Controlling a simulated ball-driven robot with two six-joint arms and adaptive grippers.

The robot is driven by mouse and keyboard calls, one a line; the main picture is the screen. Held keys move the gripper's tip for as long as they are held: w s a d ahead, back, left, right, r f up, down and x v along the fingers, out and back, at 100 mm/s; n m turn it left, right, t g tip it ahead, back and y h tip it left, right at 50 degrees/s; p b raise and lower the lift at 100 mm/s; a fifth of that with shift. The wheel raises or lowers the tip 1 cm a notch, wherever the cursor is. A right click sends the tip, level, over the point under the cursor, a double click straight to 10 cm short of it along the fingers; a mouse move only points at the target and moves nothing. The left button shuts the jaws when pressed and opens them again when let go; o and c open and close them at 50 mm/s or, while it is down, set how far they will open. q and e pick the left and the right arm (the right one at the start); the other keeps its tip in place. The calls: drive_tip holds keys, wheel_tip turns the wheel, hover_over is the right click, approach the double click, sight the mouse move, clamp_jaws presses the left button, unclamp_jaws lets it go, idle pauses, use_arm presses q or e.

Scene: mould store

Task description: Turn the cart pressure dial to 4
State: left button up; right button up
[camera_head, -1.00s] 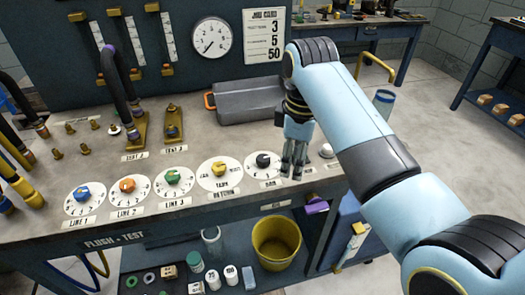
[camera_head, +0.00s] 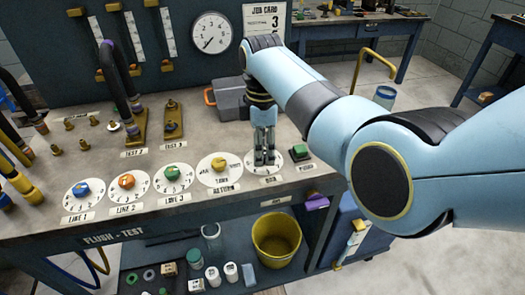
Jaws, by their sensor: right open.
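The rightmost white dial (camera_head: 283,168), with a small label (camera_head: 270,180) that seems to read BAR, lies on the bench top near its front edge. My right gripper (camera_head: 264,161) points down over this dial, its fingers open around or just above the knob. The fingers hide the dark knob, so its pointer and setting cannot be read. Whether the fingers touch the knob cannot be told. A round gauge (camera_head: 211,34) hangs on the back panel. The job card (camera_head: 264,18) beside it shows a 3; my arm covers its lower part. My left gripper is out of view.
A green PUMP button (camera_head: 299,151) sits just right of the dial. The tank/return selector (camera_head: 219,166) with a yellow knob is close on the left, followed by three line dials. A grey toolbox (camera_head: 229,100) stands behind my gripper. A yellow bucket (camera_head: 276,238) sits below.

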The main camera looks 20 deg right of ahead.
drive_tip(key=shift+f, duration=0.55)
clamp_jaws()
